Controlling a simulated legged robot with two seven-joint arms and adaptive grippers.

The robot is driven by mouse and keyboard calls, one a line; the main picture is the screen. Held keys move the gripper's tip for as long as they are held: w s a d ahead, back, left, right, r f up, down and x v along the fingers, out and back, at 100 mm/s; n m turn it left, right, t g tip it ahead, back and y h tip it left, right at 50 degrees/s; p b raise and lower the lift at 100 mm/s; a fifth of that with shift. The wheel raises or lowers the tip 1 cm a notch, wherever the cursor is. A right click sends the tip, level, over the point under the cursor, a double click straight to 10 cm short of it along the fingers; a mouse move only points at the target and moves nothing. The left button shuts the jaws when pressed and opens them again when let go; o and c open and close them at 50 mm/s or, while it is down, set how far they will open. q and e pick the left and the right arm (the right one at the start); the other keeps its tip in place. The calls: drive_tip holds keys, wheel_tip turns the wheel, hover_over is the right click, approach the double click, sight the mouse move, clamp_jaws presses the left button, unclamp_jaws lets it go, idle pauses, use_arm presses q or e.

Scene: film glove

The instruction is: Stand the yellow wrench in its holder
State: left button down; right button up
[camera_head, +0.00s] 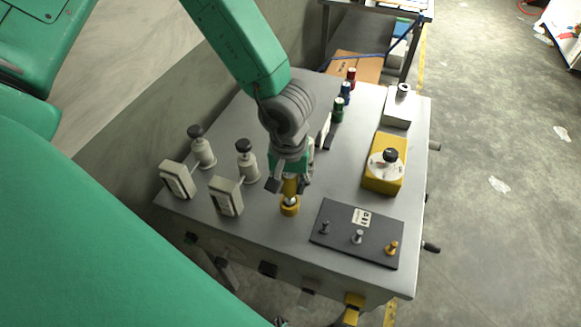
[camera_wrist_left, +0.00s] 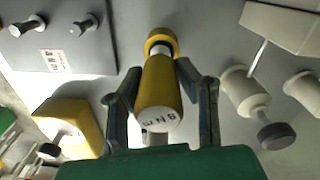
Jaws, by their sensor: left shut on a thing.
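The yellow wrench (camera_head: 290,187) is gripped by my left gripper (camera_head: 288,184) above the grey tabletop, near its front middle. In the left wrist view, its thick yellow handle (camera_wrist_left: 158,95) has a pale lettered end cap facing the camera. The fingers of my left gripper (camera_wrist_left: 160,95) close on it from both sides. A yellow ring (camera_head: 290,207) with a silvery centre shows at its far end, low over the table; it also shows in the wrist view (camera_wrist_left: 160,41). I cannot tell whether this ring touches the table or is the holder. My right gripper is not in view.
A dark plate (camera_head: 340,236) with three pegs lies right of the wrench. A yellow box (camera_head: 383,177) with a black knob stands behind that plate. Pale gauge-like fittings (camera_head: 226,196) stand at left. Red, blue and green cylinders (camera_head: 338,110) line the back.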

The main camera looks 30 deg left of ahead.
use_arm(q)
drive_tip(key=shift+f, duration=0.95)
drive_tip(key=c, duration=1.1)
unclamp_jaws()
drive_tip(key=shift+r, duration=0.15)
wheel_tip(320, 180, up, 12)
drive_tip(key=shift+a+f, duration=0.15)
drive_tip(key=shift+f, duration=0.1)
